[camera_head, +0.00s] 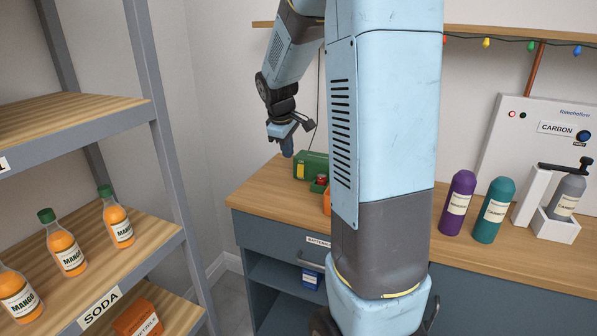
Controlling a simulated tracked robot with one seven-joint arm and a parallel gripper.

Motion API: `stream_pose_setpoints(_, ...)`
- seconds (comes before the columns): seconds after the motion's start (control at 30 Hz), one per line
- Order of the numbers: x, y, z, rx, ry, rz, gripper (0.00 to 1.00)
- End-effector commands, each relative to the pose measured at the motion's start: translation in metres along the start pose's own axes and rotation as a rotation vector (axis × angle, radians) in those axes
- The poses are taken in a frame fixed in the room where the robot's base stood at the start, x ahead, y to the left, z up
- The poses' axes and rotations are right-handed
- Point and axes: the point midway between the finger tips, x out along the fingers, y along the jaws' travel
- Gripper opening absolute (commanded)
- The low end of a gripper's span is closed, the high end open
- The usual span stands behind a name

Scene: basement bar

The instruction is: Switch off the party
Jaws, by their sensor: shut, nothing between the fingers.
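A string of coloured party lights (487,42) hangs along the wall at the upper right. A thin dark cable (318,95) runs down the wall beside my arm; its lower end is not clear. My gripper (287,148) points down and is shut and empty, in front of the wall near the counter's back left. A green box (309,163) stands on the counter just right of my gripper in the picture. I cannot tell whether they touch. No switch for the lights is clearly visible, and my arm hides much of the middle.
Mango bottles (69,255) stand on the soda shelf (150,240) at left. On the wooden counter (262,198), small red and orange items are partly hidden by my arm. Purple (459,203) and teal (494,210) bottles stand at right, beside a white carbonating machine (515,120) with a blue knob.

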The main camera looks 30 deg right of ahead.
Motion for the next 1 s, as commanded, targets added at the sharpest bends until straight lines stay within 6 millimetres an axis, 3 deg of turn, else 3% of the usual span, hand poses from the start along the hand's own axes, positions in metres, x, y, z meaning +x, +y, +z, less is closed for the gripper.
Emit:
stream_pose_setpoints(0.2, 0.027, 0.016, -0.005, -0.057, -0.028, -0.003, 0.00)
stream_pose_setpoints(0.73, 0.036, 0.017, -0.006, -0.065, -0.030, -0.003, 0.00)
stream_pose_setpoints(1.0, 0.077, 0.016, -0.004, -0.065, -0.032, -0.005, 0.00)
